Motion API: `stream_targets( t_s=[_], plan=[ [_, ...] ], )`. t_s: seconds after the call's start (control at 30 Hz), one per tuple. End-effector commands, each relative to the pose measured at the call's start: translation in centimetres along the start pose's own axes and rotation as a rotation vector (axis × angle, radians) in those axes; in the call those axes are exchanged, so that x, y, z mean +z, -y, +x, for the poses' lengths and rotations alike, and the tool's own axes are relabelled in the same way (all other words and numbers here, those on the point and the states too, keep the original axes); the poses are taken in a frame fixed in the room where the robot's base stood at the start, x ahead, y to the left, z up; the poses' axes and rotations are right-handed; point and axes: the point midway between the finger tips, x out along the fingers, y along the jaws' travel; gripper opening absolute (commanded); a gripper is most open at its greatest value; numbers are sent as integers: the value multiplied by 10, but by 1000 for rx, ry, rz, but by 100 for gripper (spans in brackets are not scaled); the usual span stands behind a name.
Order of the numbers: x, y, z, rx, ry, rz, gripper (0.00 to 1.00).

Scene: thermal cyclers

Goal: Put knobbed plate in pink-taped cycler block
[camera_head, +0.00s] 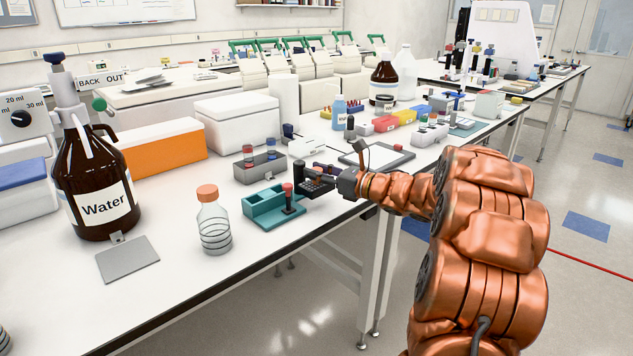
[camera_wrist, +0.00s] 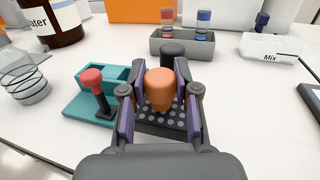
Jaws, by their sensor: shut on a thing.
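The knobbed plate (camera_wrist: 172,121) is a dark plate with rows of pale wells and an orange knob (camera_wrist: 160,88). In the wrist view my gripper (camera_wrist: 161,82) has its purple-lined fingers on either side of the orange knob, shut on it. In the head view my gripper (camera_head: 322,177) is over the near bench, right of a teal holder, with the dark plate (camera_head: 317,186) below it. I cannot tell whether the plate touches the bench. A row of pale cyclers (camera_head: 300,66) with green handles stands far back. No pink tape can be made out on them.
The teal holder (camera_head: 268,216) with a red-knobbed dark piece (camera_head: 288,198) is just left of my gripper. A grey rack (camera_head: 258,167) and a "Mix" box (camera_wrist: 272,47) are behind. A glass bottle (camera_head: 213,225) and brown Water bottle (camera_head: 88,180) stand left. A flat pad (camera_head: 377,156) lies right.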

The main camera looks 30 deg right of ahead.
Motion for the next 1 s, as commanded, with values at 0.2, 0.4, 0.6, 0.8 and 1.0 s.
stream_targets(
  t_s=[0.2,0.4,0.6,0.8,1.0],
  plan=[
    [-18,3,8,-1,1,4,0],
    [-35,3,7,-1,1,2,0],
    [-35,3,7,-1,1,-1,0],
    [-38,3,7,-1,1,-1,0],
    [-38,3,7,-1,1,-1,32]
  ],
)
